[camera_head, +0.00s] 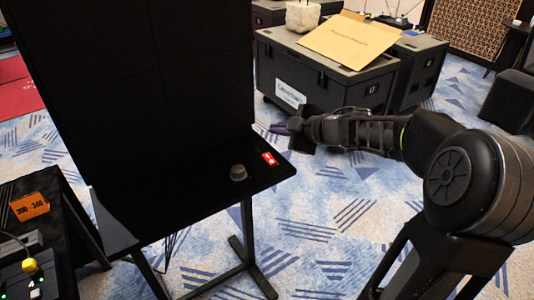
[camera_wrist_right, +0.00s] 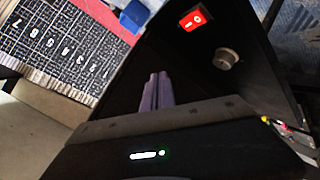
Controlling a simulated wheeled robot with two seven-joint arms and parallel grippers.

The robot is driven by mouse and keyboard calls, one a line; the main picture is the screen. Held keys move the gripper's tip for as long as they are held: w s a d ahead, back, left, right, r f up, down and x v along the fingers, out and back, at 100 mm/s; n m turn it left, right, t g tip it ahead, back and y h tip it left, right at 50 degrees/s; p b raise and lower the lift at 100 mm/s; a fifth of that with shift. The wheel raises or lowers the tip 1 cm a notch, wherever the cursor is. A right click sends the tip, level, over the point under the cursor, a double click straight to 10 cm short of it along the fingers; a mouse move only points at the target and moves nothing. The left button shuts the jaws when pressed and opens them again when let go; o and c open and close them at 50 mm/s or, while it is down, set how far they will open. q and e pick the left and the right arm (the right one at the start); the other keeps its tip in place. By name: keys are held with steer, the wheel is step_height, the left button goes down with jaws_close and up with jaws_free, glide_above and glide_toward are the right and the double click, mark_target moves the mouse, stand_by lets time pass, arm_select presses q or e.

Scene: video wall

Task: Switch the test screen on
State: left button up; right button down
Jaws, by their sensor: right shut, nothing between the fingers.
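The test screen (camera_head: 140,100) is a tall black panel, dark all over, standing on a black stand shelf (camera_head: 205,203). A red rocker switch (camera_head: 269,159) with white marks sits near the shelf's right end; it also shows in the right wrist view (camera_wrist_right: 193,18). A grey round knob (camera_head: 238,172) is left of it, and it also shows in the right wrist view (camera_wrist_right: 227,60). My right gripper (camera_head: 279,129) is shut and empty, beyond the shelf's right end and apart from the switch. Its pale fingers (camera_wrist_right: 155,92) lie together in the right wrist view. My left gripper is not in view.
A black flight case (camera_head: 320,85) with a cardboard sheet (camera_head: 348,40) on top stands behind my right gripper. A dark table (camera_head: 58,225) at the lower left holds an orange label (camera_head: 29,206) and a box with a yellow button (camera_head: 30,265). Carpet is open at the lower middle.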

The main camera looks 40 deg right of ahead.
steer(key=b, duration=0.7)
glide_above(271, 159)
steer(key=s, duration=0.1)
steer(key=shift+s+f, duration=0.2)
steer(key=shift+f, duration=3)
steer(key=shift+w+f+b, duration=0.2)
steer(key=shift+f+b, duration=0.1)
steer(key=shift+f, duration=0.2)
steer(key=shift+w+f+b, duration=0.2)
steer(key=shift+f+b, duration=0.1)
steer(key=shift+f, duration=0.2)
steer(key=shift+w+f, duration=0.15)
steer(key=shift+f, duration=0.25)
steer(key=shift+w+f, duration=0.1)
steer(key=shift+f, duration=0.25)
steer(key=shift+r, duration=0.1)
steer(key=shift+s+r+p, duration=0.25)
steer(key=shift+r+p, duration=0.5)
steer(key=shift+p, duration=0.1)
